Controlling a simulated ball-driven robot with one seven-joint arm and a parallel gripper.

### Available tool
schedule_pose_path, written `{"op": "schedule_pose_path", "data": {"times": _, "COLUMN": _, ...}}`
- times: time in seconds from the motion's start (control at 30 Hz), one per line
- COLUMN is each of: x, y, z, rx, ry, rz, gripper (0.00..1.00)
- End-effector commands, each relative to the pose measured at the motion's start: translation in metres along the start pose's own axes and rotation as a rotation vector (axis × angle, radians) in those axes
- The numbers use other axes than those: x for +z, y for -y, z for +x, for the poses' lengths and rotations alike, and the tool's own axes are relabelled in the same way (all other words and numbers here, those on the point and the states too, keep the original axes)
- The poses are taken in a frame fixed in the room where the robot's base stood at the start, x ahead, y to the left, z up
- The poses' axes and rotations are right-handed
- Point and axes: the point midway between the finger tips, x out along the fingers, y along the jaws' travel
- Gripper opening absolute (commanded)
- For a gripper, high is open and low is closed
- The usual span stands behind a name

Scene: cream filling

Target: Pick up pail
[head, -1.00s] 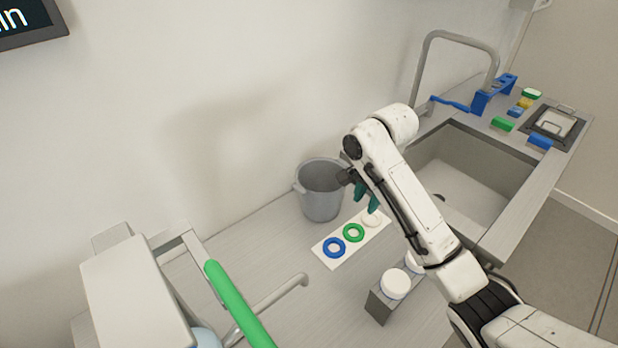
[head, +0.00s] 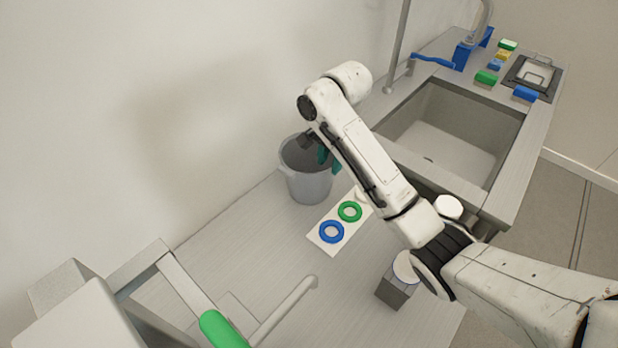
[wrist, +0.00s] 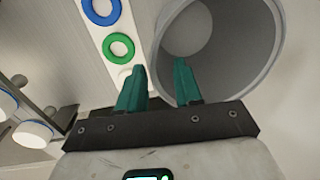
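The grey pail (head: 308,184) stands upright on the counter close to the wall in the head view. In the wrist view the pail (wrist: 240,50) shows its open mouth, which looks empty. My gripper (head: 325,158) is at the pail's right side near the rim, with the arm partly in front of it. The right finger overlaps the pail's rim in that view. I cannot tell whether it touches the pail.
A white board with a blue ring (head: 331,231) and a green ring (head: 349,211) lies in front of the pail. A grey block (head: 397,290) with white round tops is nearer me. A sink (head: 455,130) is to the right. The wall is close behind the pail.

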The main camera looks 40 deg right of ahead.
Motion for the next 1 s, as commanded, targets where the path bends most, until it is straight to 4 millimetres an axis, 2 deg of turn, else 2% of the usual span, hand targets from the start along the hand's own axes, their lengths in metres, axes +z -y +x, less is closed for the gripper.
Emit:
{"op": "schedule_pose_path", "data": {"times": 0.03, "x": 0.0, "y": 0.0, "z": 0.008, "rx": 0.0, "ry": 0.0, "rz": -0.001, "gripper": 0.34}}
{"op": "schedule_pose_path", "data": {"times": 0.17, "x": 0.0, "y": 0.0, "z": 0.013, "rx": 0.0, "ry": 0.0, "rz": 0.0, "gripper": 0.34}}
{"op": "schedule_pose_path", "data": {"times": 0.5, "x": -0.002, "y": -0.003, "z": 0.053, "rx": 0.002, "ry": 0.0, "rz": 0.0, "gripper": 0.34}}
{"op": "schedule_pose_path", "data": {"times": 0.8, "x": -0.002, "y": -0.003, "z": 0.059, "rx": -0.001, "ry": 0.0, "rz": 0.0, "gripper": 0.34}}
{"op": "schedule_pose_path", "data": {"times": 1.0, "x": -0.002, "y": -0.003, "z": 0.059, "rx": -0.001, "ry": 0.0, "rz": 0.0, "gripper": 0.17}}
